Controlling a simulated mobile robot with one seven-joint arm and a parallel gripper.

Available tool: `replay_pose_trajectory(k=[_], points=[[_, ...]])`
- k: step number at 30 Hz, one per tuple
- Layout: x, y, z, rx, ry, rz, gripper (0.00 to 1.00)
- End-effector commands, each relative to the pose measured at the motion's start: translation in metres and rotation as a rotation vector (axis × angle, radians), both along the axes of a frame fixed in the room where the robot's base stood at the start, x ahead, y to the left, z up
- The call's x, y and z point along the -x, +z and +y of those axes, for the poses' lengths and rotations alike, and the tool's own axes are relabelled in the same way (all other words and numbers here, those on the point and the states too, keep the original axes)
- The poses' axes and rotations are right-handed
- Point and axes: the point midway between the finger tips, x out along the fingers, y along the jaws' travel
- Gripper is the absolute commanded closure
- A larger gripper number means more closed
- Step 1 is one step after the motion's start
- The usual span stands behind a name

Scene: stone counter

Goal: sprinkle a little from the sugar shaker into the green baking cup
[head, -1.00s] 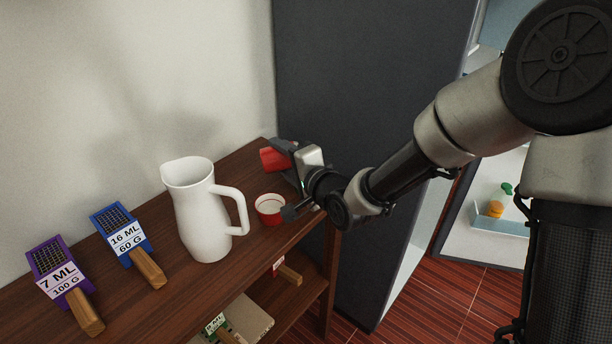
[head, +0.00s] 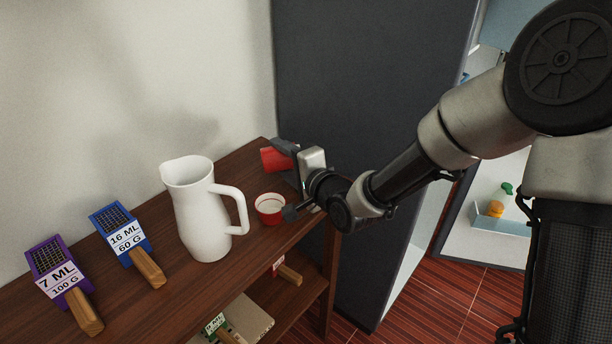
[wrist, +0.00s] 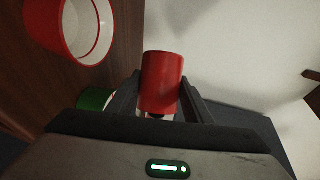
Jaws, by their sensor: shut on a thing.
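My gripper (head: 287,156) is shut on a red cylinder, seemingly the sugar shaker (head: 273,159), above the far right end of the wooden shelf. In the wrist view the red shaker (wrist: 161,80) sits between the two fingers. It looks tipped over in the head view; its exact tilt is hard to tell. The green baking cup (wrist: 93,98) shows only as a small green piece beside the left finger in the wrist view, mostly hidden by my gripper. It is not visible in the head view. No falling sugar can be made out.
A red cup with a white inside (head: 270,208) stands near the gripper. A dark panel (head: 365,130) rises behind.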

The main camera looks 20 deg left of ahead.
Motion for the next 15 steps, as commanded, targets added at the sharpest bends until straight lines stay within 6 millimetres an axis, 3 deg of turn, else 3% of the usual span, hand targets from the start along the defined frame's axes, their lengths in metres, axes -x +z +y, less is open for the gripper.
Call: replay_pose_trajectory(k=[15], points=[[0.0, -0.0008, 0.0003, -0.029, 0.0, 0.013, 0.82]])
